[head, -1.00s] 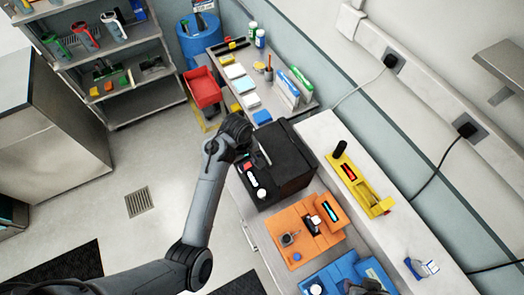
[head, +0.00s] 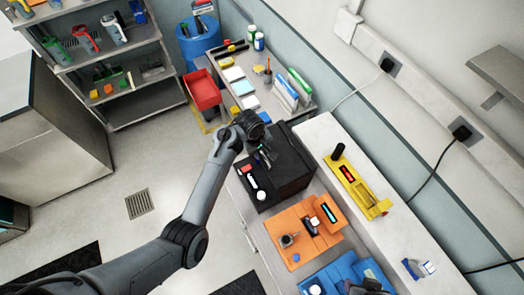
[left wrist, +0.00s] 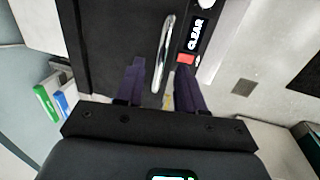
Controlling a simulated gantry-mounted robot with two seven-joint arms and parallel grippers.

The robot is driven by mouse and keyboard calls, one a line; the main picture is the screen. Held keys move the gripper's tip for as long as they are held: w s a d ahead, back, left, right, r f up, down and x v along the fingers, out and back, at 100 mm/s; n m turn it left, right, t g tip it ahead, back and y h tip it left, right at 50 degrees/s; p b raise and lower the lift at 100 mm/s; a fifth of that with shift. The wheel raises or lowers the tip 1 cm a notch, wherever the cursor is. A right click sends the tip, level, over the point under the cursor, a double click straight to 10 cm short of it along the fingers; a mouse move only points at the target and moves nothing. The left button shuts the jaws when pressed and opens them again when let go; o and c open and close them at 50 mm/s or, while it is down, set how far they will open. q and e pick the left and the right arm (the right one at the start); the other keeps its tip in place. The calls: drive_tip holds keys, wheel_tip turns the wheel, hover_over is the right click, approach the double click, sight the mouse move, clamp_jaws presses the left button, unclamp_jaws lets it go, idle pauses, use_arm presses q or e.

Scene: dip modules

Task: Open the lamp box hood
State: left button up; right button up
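The lamp box (head: 290,178) is a black box on the bench, and its hood looks shut. In the left wrist view its dark top (left wrist: 110,40) carries a silver bar handle (left wrist: 165,50), a red button (left wrist: 186,58) and a CLEAR label (left wrist: 196,34). My left gripper (head: 263,158) is over the box top near the handle. In the left wrist view its two dark fingers (left wrist: 160,85) are apart, with the handle's near end showing between them. I see no clear contact. A dark part at the bottom edge of the head view may be my right gripper; its fingers cannot be made out.
An orange module (head: 290,222) and a blue module (head: 337,272) stand nearer along the bench. A yellow device (head: 362,190) sits on the white ledge behind. A red bin (head: 204,92) and small items on a side table lie beyond the box.

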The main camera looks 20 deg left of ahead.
use_arm(q)
drive_tip(key=shift+w+f, duration=0.1)
drive_tip(key=shift+f, duration=0.6)
drive_tip(key=shift+d, duration=0.1)
clamp_jaws()
